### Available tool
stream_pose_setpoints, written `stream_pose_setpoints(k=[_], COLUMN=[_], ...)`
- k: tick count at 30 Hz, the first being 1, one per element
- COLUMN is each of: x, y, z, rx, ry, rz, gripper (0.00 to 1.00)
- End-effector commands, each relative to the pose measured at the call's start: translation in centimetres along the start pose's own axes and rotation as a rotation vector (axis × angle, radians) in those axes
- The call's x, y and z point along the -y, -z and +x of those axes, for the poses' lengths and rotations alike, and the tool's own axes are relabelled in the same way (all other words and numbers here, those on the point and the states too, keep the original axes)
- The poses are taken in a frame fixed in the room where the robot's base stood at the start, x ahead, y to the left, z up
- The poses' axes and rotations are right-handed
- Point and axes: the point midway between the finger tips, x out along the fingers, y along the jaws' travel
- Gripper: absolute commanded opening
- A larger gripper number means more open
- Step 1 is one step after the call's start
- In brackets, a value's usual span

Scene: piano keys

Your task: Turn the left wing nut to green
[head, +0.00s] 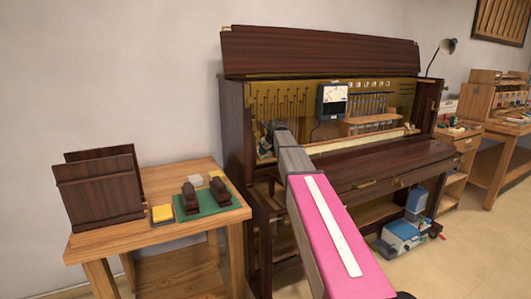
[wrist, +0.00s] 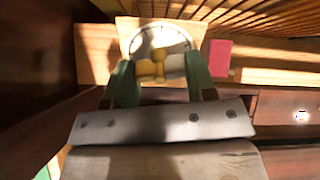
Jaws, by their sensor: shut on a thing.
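In the wrist view my gripper (wrist: 159,72) has its two green fingers on either side of a brass wing nut (wrist: 157,62), shut on its wings. The wing nut sits in front of a pale square plate (wrist: 126,36) with a dark round dial line. No green mark on the dial can be made out. In the head view my gripper (head: 268,137) reaches into the left end of the open upright piano (head: 235,130). The wing nut cannot be made out there.
A red block (wrist: 220,54) lies right of the plate, with a row of wooden slats (wrist: 270,15) behind. Dark wooden piano walls are close on both sides. In the head view a wooden table (head: 150,238) stands left of the piano, and a meter (head: 332,98) hangs inside it.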

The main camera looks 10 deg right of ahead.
Motion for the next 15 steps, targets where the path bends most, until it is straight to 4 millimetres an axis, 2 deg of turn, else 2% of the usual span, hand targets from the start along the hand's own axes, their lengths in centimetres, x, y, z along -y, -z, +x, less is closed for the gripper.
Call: stream_pose_setpoints(k=[15], x=[0.0], y=[0.0], z=[0.02], rx=[0.0], ry=[0.0], rz=[0.122], gripper=[0.34])
